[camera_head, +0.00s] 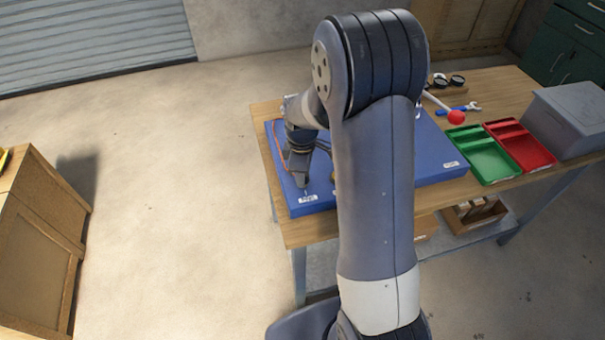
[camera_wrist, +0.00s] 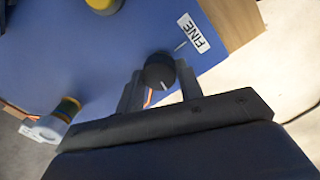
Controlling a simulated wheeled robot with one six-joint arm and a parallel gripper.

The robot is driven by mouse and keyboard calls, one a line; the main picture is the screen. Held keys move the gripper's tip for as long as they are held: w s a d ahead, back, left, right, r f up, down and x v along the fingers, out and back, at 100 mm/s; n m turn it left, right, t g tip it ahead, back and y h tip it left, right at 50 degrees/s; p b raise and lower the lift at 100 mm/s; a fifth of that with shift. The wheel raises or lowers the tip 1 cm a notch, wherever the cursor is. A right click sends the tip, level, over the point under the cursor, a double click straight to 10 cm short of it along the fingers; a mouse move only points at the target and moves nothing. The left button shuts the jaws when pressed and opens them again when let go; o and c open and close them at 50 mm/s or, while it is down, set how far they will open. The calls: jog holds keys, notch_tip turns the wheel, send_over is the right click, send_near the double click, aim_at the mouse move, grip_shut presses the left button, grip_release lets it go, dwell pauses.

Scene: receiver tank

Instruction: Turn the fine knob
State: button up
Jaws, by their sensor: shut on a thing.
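The fine knob (camera_wrist: 160,71) is a round black knob with a white pointer line on its top. It sits on the blue panel (camera_wrist: 60,50), beside a white label reading FINE (camera_wrist: 194,32). A short white mark is on the panel between knob and label. My gripper (camera_wrist: 159,83) is shut on the knob, with one finger on each side. In the head view my gripper (camera_head: 302,182) points down at the front left of the blue panel (camera_head: 440,165). The knob is hidden there.
A yellow round part (camera_wrist: 103,4) and a grey fitting with a dark and yellow collar (camera_wrist: 52,121) stand on the panel. Green (camera_head: 481,160) and red (camera_head: 524,147) trays, a grey bin (camera_head: 568,118) and a red-ended lever (camera_head: 455,117) are to the right. My arm covers the panel's middle.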

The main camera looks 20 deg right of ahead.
jog(key=m+b, duration=0.1)
jog(key=m, duration=0.3)
jog(key=shift+m, duration=0.3)
jog(key=m, duration=0.3)
jog(key=shift+m+b, duration=0.4)
jog(key=m, duration=0.4)
jog(key=shift+w+b, duration=0.1)
jog(key=shift+b, duration=0.2)
jog(key=m, duration=0.5)
jog(key=shift+g, duration=0.3)
jog(key=m, duration=0.4)
jog(key=shift+m+b, duration=0.3)
jog(key=shift+b, duration=0.1)
jog(key=m, duration=0.9)
jog(key=shift+m, duration=1.9)
